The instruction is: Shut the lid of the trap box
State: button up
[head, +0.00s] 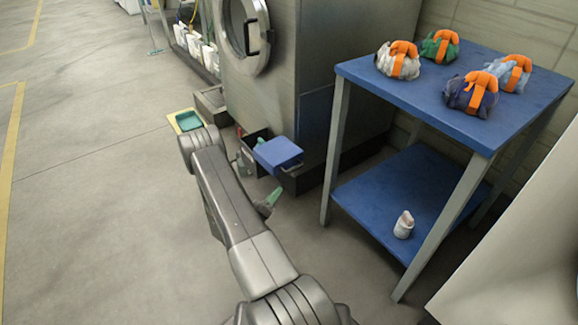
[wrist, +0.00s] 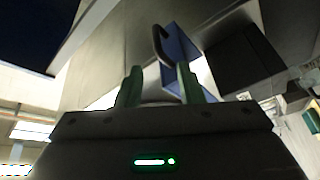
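The trap box (head: 251,136) is low at the foot of the big steel machine, and a dark opening shows beside its blue lid (head: 278,153). The lid stands out from the box, raised, with a bar handle (head: 294,168) along its near edge. The lid (wrist: 180,50) and its dark curved handle (wrist: 160,45) also show in the wrist view, beyond my fingertips. My gripper (head: 265,172) is open, its green fingers apart, close to the lid in the head view. In the wrist view no grip on the handle shows; contact cannot be told. My arm hides part of the box.
A blue two-level table (head: 400,90) stands to the right with several orange-strapped bags on top and a small white item (head: 404,225) below. A green tray (head: 188,121) and a grey bin (head: 210,100) are left of the box. Open floor lies left.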

aim_at(293, 170)
jog(key=b+x, duration=0.3)
jog(key=x, duration=0.9)
jog(key=shift+w+d+r, duration=0.25)
grip_shut()
